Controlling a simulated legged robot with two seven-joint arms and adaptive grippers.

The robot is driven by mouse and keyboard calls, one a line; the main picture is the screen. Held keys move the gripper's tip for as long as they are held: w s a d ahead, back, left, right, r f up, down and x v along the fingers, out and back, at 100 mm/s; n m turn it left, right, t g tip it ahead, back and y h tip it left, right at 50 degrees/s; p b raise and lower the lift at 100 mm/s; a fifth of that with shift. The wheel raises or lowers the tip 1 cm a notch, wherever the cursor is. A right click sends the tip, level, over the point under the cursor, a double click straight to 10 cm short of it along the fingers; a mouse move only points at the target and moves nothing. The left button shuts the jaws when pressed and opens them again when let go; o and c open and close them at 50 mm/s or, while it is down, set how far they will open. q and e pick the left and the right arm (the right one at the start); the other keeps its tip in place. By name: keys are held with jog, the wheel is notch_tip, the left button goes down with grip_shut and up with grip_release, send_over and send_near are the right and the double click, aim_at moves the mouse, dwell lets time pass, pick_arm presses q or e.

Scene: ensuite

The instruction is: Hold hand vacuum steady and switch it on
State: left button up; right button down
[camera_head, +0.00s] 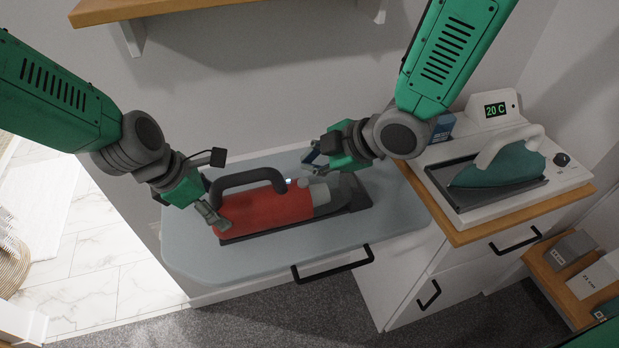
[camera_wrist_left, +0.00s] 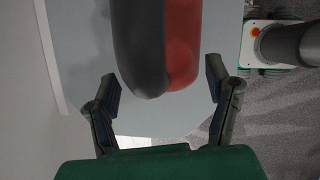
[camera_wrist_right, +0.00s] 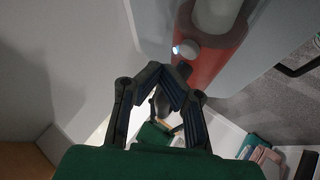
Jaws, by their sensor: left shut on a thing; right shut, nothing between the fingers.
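The red hand vacuum (camera_head: 265,208) with a dark grey handle and grey nozzle end lies on a dark base on the pale blue board. A pale round button (camera_head: 303,182) sits on its top beside a small glowing light; both also show in the right wrist view (camera_wrist_right: 190,51). My left gripper (camera_head: 211,214) is shut on the vacuum's left end, with its fingers on either side of the body in the left wrist view (camera_wrist_left: 163,85). My right gripper (camera_head: 313,161) is shut and empty, its fingertips together behind and above the vacuum, apart from the button.
A teal iron (camera_head: 490,165) rests on a white station with a "20 C" display, on the wooden-topped cabinet (camera_head: 520,217) at right. A small blue box (camera_head: 442,127) stands behind my right wrist. A black handle (camera_head: 333,264) juts from the board's front. Bare board lies left of the vacuum.

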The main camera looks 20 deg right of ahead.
aim_at(311, 184)
jog(key=shift+r, duration=1.6)
pick_arm(q)
jog(key=o, duration=1.8)
jog(key=shift+c, duration=0.2)
